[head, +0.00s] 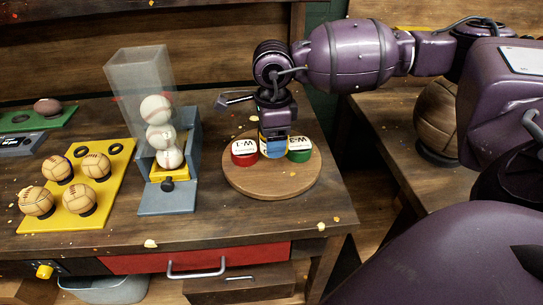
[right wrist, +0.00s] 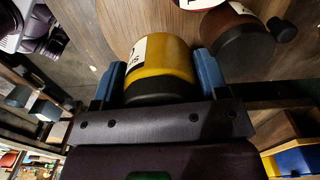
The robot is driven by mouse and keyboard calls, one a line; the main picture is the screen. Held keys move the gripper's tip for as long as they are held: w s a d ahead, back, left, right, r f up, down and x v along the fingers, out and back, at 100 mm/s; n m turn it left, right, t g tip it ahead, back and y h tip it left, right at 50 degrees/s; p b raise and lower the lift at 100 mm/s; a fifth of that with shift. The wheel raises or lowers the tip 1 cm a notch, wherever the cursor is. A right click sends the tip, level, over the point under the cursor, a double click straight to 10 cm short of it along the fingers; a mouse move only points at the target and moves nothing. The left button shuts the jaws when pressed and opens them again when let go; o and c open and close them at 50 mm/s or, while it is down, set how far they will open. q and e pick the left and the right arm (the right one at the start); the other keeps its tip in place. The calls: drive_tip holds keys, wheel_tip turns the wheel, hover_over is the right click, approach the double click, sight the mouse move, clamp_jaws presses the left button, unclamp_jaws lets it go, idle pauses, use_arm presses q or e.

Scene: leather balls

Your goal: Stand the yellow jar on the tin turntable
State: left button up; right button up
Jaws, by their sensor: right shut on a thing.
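The yellow jar (right wrist: 165,65), with a dark end and a white label, is between the blue fingers of my right gripper (right wrist: 165,80) in the right wrist view. In the head view my right gripper (head: 273,146) points down over the round wooden turntable (head: 272,188) and largely hides the jar. The jar is at the turntable's back half, between a red tin (head: 244,155) and a green tin (head: 299,154). I cannot tell whether its base touches the board. My left gripper is not in view.
A ball dispenser (head: 165,165) with several white balls stands left of the turntable. A yellow tray (head: 112,190) with several brown balls lies further left. The front of the turntable is bare. A large brown ball (head: 437,115) is on the right bench.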

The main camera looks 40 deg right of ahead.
sight(273, 169)
wheel_tip(273, 169, down, 5)
drive_tip(key=shift+f+b, duration=0.2)
drive_tip(key=shift+b, duration=0.25)
drive_tip(key=shift+f, duration=0.15)
drive_tip(key=o, duration=0.8)
drive_tip(key=shift+c, duration=0.2)
